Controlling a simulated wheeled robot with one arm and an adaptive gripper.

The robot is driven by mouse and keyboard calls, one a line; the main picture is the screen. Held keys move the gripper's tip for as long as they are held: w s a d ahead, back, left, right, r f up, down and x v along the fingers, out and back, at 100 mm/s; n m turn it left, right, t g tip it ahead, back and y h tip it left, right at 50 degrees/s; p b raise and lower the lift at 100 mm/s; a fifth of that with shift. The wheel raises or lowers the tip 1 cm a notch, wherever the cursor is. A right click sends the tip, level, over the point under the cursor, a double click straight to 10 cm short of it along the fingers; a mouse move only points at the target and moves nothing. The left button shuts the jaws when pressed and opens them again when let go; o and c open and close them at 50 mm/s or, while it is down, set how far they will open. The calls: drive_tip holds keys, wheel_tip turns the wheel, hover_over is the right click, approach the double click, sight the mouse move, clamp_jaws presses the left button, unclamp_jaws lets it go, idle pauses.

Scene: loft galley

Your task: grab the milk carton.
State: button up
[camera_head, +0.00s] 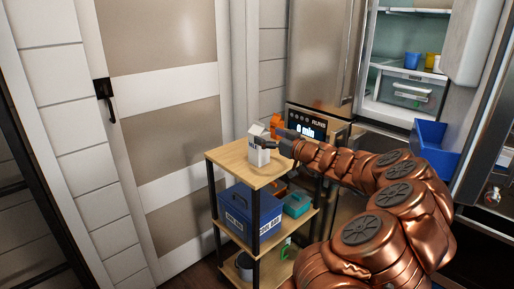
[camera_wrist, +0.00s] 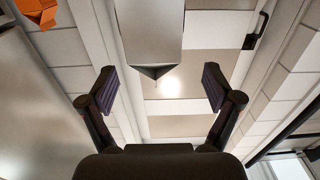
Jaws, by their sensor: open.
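The milk carton (camera_head: 256,155) is white with a gabled top and stands upright on the top shelf of a small wooden cart (camera_head: 228,156). In the wrist view the carton (camera_wrist: 149,32) appears upside down at the top centre, its gable pointing down. My gripper (camera_head: 268,142) is at the carton's right side in the head view and hides part of it. In the wrist view my gripper (camera_wrist: 158,88) is open, with one finger on each side of the carton's line. The fingers look apart from the carton, and nothing is held.
An orange object (camera_head: 275,124) is behind the carton. The lower shelves hold a blue box (camera_head: 238,214) and a teal case (camera_head: 297,204). An open fridge (camera_head: 391,75) with cups is at the right, beside a blue bin (camera_head: 430,142). A panelled door (camera_head: 165,120) stands left of the cart.

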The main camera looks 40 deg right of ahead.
drive_tip(key=shift+w+d+f+p, duration=0.1)
drive_tip(key=shift+w+d+f, duration=0.05)
drive_tip(key=shift+w, duration=0.75)
drive_tip(key=shift+w+d+f+p, duration=0.15)
drive_tip(key=shift+w, duration=0.75)
drive_tip(key=shift+w+d+f+p, duration=0.1)
drive_tip(key=shift+w+d+f, duration=0.05)
drive_tip(key=shift+w, duration=0.75)
drive_tip(key=c, duration=1.7)
drive_tip(key=shift+r, duration=0.1)
